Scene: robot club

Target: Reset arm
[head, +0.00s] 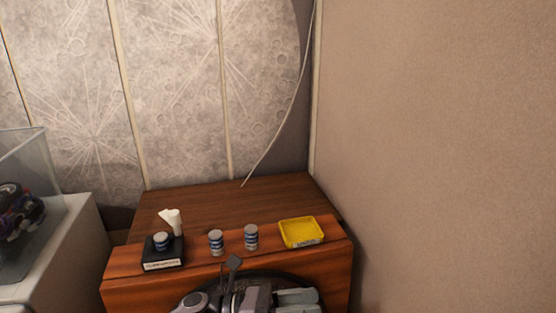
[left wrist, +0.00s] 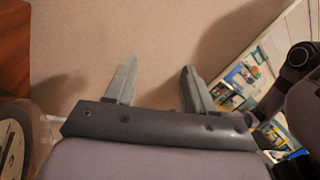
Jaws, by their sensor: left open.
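My left gripper (left wrist: 157,76) is open in the left wrist view. Its two grey fingers stand well apart with nothing between them, and the plain beige wall lies behind them. In the head view, grey and black parts of my arm show at the bottom centre, in front of the wooden desk (head: 240,203). The fingers cannot be made out clearly there. My right gripper is in neither view.
A beige wall (head: 440,150) closes the right side. A clear case (head: 30,170) stands left.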

